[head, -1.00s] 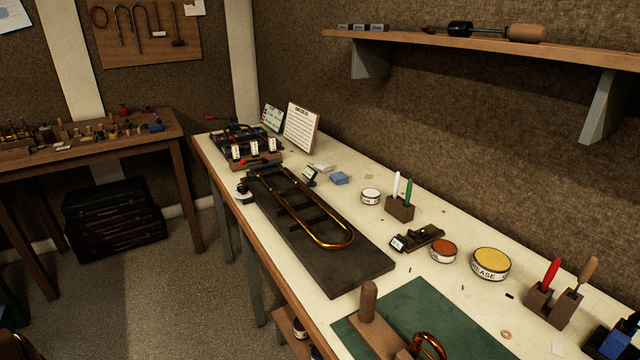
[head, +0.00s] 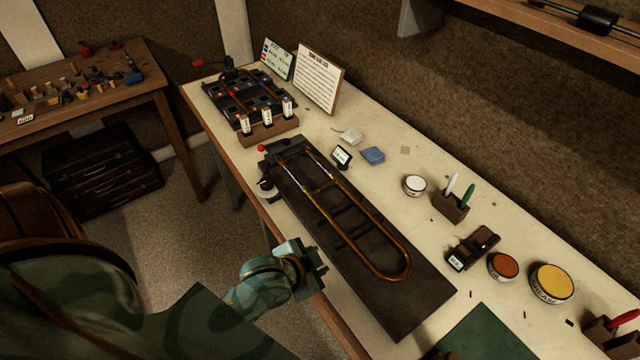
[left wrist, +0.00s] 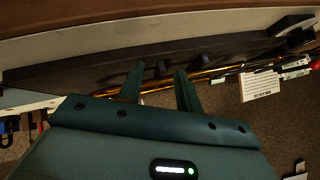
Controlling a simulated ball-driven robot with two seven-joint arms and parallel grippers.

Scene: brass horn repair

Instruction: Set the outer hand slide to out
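The outer hand slide (head: 408,262) is a long brass U-shaped tube. It lies along a dark board (head: 400,318) on the bench, its bow toward the lower right and its silvery tubes toward the far end block. A strip of it shows in the left wrist view (left wrist: 205,74), behind my fingers. My left gripper (head: 318,266) is at the bench's front edge, left of the board, apart from the slide. In the left wrist view my left gripper (left wrist: 160,82) has its two fingers spread with nothing between them. My right gripper is in neither view.
A white-lidded tin (head: 414,185), a pen holder (head: 451,207) and a grease tin (head: 552,281) line the bench to the right. A labelled rack (head: 268,132) stands beyond the board.

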